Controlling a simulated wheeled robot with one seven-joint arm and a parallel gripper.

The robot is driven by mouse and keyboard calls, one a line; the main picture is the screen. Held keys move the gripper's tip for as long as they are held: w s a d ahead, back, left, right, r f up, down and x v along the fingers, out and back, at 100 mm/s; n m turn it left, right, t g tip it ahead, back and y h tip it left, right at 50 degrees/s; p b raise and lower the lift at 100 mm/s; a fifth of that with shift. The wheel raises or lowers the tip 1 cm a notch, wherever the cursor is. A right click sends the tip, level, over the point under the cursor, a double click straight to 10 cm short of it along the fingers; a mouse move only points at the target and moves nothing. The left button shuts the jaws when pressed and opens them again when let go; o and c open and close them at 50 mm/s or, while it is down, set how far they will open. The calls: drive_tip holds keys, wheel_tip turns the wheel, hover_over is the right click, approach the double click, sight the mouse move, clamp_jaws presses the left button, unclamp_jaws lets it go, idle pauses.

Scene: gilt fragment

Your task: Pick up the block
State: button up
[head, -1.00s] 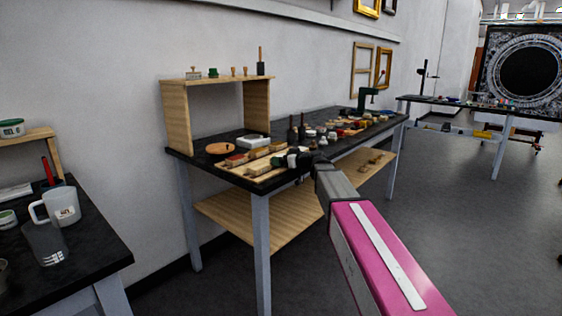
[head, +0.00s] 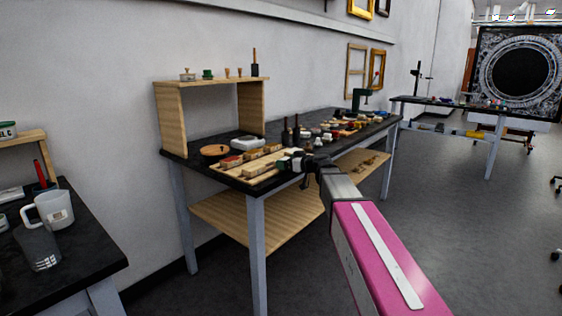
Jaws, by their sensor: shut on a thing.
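Several small wooden blocks sit in a pale wooden tray (head: 229,171) at the front of the dark-topped workbench, among them a light brown block (head: 252,155). My gripper (head: 286,163) reaches in from the right, at the right end of this tray. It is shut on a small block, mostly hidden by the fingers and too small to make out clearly. I cannot tell whether the held block is clear of the tray.
A wooden shelf (head: 170,118) with stamps stands at the back of the bench (head: 185,157). Another table with mugs is at left. Floor at right is open.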

drive_tip(key=f+v, duration=0.2)
drive_tip(key=v, duration=1)
drive_tip(key=w+d+r+m+t+h, duration=0.65)
drive_tip(key=d+r+m+h, duration=0.35)
drive_tip(key=r+h, duration=0.25)
drive_tip(key=s+a+n+g+y, duration=0.2)
drive_tip(key=a+n+y, duration=0.15)
drive_tip(key=a, duration=0.65)
drive_tip(key=s+a+f+n+g+y, duration=0.1)
drive_tip(key=s+a+n+g+y, duration=0.3)
drive_tip(key=a, duration=0.6)
drive_tip(key=w+a+n+g+y, duration=0.1)
drive_tip(key=a+n+y, duration=0.3)
drive_tip(key=a, duration=0.6)
drive_tip(key=shift+m+y, duration=0.6)
drive_tip(key=shift+m, duration=0.05)
drive_tip(key=w+d+f, duration=0.3)
drive_tip(key=w+d, duration=0.1)
drive_tip(key=w+d+f, duration=0.3)
drive_tip(key=d+f, duration=0.1)
drive_tip(key=shift+w+d, duration=0.1)
drive_tip(key=shift+w, duration=0.25)
drive_tip(key=shift+f, duration=2.1)
